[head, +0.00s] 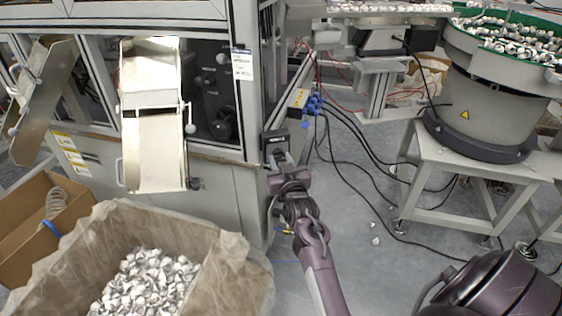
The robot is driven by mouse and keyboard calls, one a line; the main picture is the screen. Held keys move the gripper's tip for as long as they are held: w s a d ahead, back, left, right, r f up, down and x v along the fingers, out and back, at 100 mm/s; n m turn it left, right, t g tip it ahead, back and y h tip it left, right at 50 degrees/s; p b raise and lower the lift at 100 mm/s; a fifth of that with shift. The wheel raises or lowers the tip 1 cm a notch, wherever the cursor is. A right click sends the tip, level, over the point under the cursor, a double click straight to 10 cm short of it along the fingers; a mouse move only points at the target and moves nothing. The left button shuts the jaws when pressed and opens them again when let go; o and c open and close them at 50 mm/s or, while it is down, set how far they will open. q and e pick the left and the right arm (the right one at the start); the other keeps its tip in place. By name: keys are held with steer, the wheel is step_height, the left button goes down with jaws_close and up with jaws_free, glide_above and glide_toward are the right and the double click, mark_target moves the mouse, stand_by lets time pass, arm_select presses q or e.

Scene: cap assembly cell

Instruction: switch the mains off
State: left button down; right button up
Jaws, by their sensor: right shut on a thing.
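The mains switch (274,141) is a small dark grey box at the front corner of the grey machine cabinet, near the middle of the head view. My right gripper (281,162) is at its lower front, with the arm reaching up from the bottom. The gripper is shut on the switch's handle; the fingers and wrist hide the handle, so I cannot tell its position. My left gripper is not in view.
A lined box (240,262) of white caps stands at lower left, beside a cardboard box (22,240). A metal chute (153,150) projects from the cabinet. A bowl feeder (480,105) stands on a bench at right. Cables cross the otherwise mostly open floor (350,220).

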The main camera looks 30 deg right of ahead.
steer(key=shift+n, duration=0.4)
steer(key=shift+r+n+p, duration=0.15)
steer(key=shift+n+p, duration=0.75)
steer(key=shift+n, duration=0.1)
steer(key=shift+n+p, duration=0.3)
steer(key=shift+n, duration=0.1)
steer(key=n+p, duration=0.2)
steer(key=n, duration=0.1)
steer(key=shift+n, duration=0.3)
steer(key=n+p, duration=0.2)
steer(key=n, duration=0.1)
steer(key=shift+d+n, duration=0.1)
steer(key=shift+n, duration=0.2)
steer(key=n+p, duration=0.1)
steer(key=n, duration=0.2)
steer(key=shift+n, duration=0.3)
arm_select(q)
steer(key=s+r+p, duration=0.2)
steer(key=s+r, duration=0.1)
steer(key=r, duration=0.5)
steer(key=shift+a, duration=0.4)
arm_select(e)
steer(key=shift+n, duration=1.8)
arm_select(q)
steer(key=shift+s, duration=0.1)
